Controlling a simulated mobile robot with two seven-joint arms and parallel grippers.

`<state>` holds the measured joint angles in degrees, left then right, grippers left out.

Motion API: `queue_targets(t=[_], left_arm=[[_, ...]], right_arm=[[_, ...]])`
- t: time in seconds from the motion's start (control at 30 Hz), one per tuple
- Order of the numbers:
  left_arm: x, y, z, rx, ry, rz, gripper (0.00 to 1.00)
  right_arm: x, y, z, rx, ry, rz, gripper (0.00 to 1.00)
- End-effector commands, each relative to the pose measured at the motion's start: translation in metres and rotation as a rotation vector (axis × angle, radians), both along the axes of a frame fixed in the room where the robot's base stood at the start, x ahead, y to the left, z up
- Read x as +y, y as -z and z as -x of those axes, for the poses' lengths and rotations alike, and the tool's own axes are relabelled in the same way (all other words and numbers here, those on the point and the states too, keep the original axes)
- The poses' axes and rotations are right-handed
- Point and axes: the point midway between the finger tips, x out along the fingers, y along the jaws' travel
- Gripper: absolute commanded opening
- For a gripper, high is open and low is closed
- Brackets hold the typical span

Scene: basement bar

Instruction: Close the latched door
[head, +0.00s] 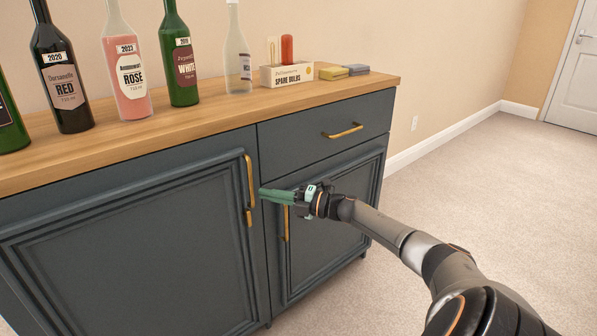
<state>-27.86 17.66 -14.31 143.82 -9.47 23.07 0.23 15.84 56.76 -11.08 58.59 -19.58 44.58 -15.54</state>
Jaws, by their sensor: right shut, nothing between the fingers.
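A dark blue-grey cabinet has a large left door (130,262) with a raised frame, an upright brass handle (250,182) and a small brass piece, perhaps a latch, (249,217) below it near its right edge. A smaller right door (335,238) has its own upright brass handle (285,224), partly hidden by my gripper. Both doors look nearly flush; I cannot tell whether either stands slightly ajar. My right gripper (265,194) has green fingers, shut and empty, pointing left just right of the left door's handle. I cannot tell whether it touches anything. My left gripper is not in view.
A drawer (325,130) with a brass handle sits above the right door. The wooden top (190,125) holds several bottles, a spare bulbs box (287,76) and sponges (343,71). Carpet (480,190) lies open to the right. A white room door (575,75) stands far right.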

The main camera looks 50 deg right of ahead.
Motion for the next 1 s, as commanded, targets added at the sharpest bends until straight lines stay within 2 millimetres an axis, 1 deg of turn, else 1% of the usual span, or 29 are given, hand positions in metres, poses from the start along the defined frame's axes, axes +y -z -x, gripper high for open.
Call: queue_targets(t=[0.03,0.3,0.5,0.7,1.0], left_arm=[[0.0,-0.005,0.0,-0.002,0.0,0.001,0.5],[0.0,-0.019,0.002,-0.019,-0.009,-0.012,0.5],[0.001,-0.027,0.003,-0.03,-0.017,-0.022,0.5],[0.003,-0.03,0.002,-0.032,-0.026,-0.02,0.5],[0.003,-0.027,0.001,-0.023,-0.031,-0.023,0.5]], right_arm=[[-0.002,0.001,0.009,0.007,-0.007,0.001,0.0],[-0.017,0.003,0.052,0.012,-0.03,0.003,0.0],[-0.027,0.004,0.078,0.013,-0.044,0.004,0.0],[-0.031,0.005,0.091,0.009,-0.053,0.004,0.0],[-0.03,0.006,0.093,0.009,-0.056,0.001,0.0]])
